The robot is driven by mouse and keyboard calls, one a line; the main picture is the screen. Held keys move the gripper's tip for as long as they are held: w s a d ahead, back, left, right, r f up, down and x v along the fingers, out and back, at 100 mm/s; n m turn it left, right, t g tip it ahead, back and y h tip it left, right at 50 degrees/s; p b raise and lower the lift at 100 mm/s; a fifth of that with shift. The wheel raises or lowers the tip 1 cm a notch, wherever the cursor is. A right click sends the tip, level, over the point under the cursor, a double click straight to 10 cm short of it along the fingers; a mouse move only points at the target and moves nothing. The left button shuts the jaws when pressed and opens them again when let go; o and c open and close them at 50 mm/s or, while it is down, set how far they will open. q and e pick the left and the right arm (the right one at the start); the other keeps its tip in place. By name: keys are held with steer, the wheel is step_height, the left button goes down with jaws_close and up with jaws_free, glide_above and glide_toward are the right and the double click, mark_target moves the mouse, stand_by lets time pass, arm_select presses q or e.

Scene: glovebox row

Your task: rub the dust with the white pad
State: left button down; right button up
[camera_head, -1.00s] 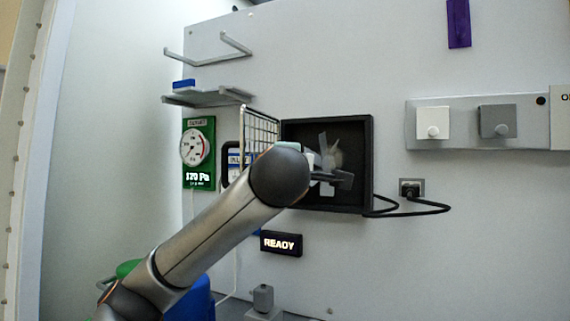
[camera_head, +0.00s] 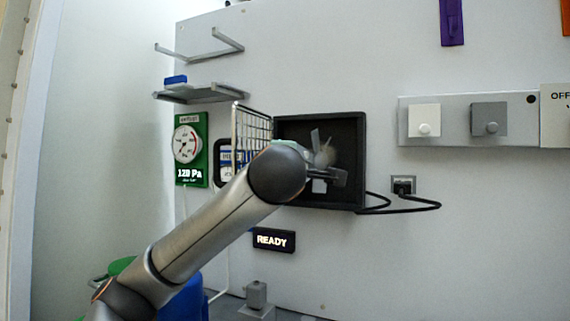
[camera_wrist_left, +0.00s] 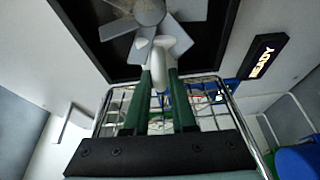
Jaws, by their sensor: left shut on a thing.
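My left gripper (camera_wrist_left: 160,88) is shut on a white piece, which I take to be the white pad (camera_wrist_left: 160,52). The piece stands out past the dark green fingertips in the wrist view. It is in front of a grey-bladed fan (camera_wrist_left: 115,28) in a black square housing (camera_head: 350,125). In the head view the gripper (camera_head: 332,178) is at the lower part of the housing opening. My right gripper is out of view.
A wire grille (camera_head: 252,128) stands swung out at the housing's left side. A black cable runs to a wall socket (camera_head: 403,186). A gauge (camera_head: 188,145), a READY sign (camera_head: 272,240) and a shelf (camera_head: 205,94) are on the wall.

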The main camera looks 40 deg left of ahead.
arm_select(q)
steer(key=shift+w+a, duration=0.25)
steer(key=shift+w, duration=0.65)
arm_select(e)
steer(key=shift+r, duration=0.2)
